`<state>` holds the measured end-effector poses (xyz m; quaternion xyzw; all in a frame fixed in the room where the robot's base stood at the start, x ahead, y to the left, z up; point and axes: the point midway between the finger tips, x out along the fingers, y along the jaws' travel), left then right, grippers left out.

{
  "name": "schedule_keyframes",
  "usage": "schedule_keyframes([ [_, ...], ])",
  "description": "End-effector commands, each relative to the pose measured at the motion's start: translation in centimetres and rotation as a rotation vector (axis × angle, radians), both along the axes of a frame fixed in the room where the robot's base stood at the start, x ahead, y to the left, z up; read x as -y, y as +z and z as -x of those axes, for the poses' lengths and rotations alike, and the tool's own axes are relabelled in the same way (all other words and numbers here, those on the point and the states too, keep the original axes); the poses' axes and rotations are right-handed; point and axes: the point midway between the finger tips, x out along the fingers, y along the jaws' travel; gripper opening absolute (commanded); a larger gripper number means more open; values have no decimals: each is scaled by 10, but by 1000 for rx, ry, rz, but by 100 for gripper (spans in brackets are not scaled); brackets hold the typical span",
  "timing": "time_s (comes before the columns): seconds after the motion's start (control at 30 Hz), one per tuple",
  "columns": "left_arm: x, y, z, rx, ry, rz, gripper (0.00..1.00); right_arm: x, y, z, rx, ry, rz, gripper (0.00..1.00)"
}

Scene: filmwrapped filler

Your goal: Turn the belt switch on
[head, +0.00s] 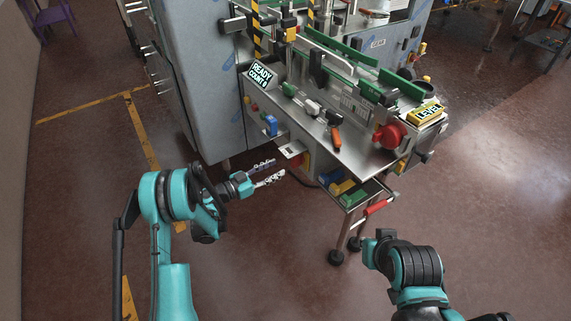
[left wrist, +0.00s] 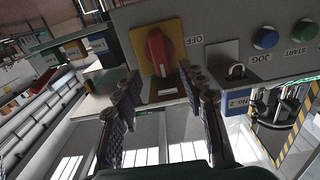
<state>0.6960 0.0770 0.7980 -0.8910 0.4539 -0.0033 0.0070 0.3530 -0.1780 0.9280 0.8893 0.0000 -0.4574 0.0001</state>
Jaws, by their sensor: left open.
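The belt switch is a red rotary knob (left wrist: 157,52) on a yellow square plate (left wrist: 174,33), on a grey panel in the left wrist view. Its grip runs roughly up and down in that picture. An OFF label (left wrist: 193,40) sits to its right; another small label below is too small to read. My left gripper (left wrist: 160,88) is open, its two fingers apart on either side below the knob, with nothing between them. In the head view the left gripper (head: 273,172) points at the machine's lower front side, near the red and yellow switch (head: 306,161). My right gripper is not visible.
The machine's steel table (head: 350,150) carries a red knob (head: 389,136) and an orange-handled tool (head: 335,137). Floor in front is clear.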

Motion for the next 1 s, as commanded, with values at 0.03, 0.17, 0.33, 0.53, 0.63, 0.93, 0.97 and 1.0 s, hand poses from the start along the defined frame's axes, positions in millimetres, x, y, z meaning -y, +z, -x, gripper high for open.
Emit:
schedule_keyframes([
  [0.03,-10,0,5,0,4,0,41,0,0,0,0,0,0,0],
  [0.17,-25,0,17,0,2,0,41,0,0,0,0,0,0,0],
  [0.33,-33,0,24,0,1,0,41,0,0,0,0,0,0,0],
  [0.53,-33,0,24,0,0,0,41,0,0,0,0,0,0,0],
  [0.63,-33,0,24,0,0,0,41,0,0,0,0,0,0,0],
  [0.93,-30,7,24,-27,-1,-10,41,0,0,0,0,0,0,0],
  [0.97,-29,10,24,-44,0,-16,41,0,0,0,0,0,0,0],
  [1.0,-27,17,24,-73,0,-27,41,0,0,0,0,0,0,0],
])
